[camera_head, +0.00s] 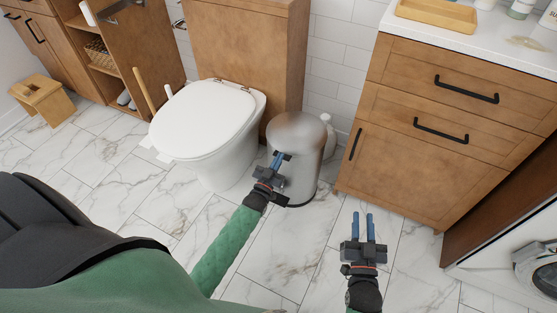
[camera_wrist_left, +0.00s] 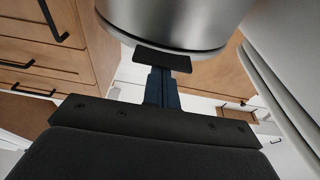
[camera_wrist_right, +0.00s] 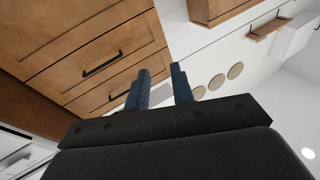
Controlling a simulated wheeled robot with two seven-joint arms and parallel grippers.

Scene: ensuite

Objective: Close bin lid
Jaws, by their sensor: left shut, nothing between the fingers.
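The bin (camera_head: 298,175) is a steel cylinder with a domed metallic lid (camera_head: 296,130), standing between the toilet and the vanity. The lid lies over the top of the bin; I cannot tell if a gap remains. My left gripper (camera_head: 278,160) is shut and empty, at the front of the bin near its upper rim. In the left wrist view the shut fingers (camera_wrist_left: 160,85) point at a black tab (camera_wrist_left: 162,61) at the rim; contact is unclear. My right gripper (camera_head: 363,222) is open and empty, right of the bin and in front of the vanity.
The white toilet (camera_head: 205,118) stands close left of the bin. The wooden vanity (camera_head: 420,150) with black handles stands to the right. A toilet brush (camera_head: 327,137) is behind the bin. A wooden stool (camera_head: 42,98) is far left. Marble floor (camera_head: 270,250) is clear in front.

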